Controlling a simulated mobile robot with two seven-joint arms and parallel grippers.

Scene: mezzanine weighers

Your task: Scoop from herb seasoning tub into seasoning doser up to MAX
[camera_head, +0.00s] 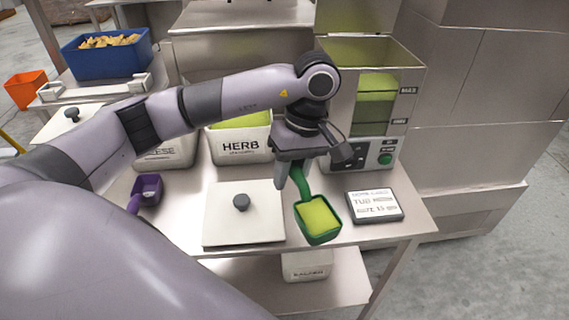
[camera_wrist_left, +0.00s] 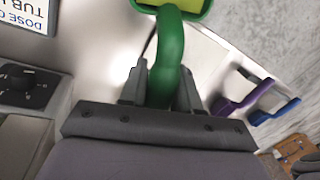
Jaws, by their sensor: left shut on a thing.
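My left gripper (camera_head: 292,180) is shut on the handle of a green scoop (camera_head: 319,219), which holds yellow-green seasoning. The scoop is above the front of the table, left of the dose card. In the left wrist view the handle (camera_wrist_left: 169,60) runs between the fingers. The white HERB tub (camera_head: 243,147) stands behind the gripper, open, with green seasoning showing inside. The seasoning doser (camera_head: 388,130) stands behind and right of the gripper. Its window shows green behind the MAX mark (camera_head: 408,90) and a lower mark; the exact fill level is unclear. My right gripper is out of view.
A white lid (camera_head: 232,222) lies on the table (camera_head: 420,225), left of the scoop. The dose card (camera_head: 374,205) lies right of it. A purple scoop (camera_head: 148,188) is at the left. A blue crate (camera_head: 107,55) stands at the back left. A SALMON tub (camera_head: 306,267) sits below.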

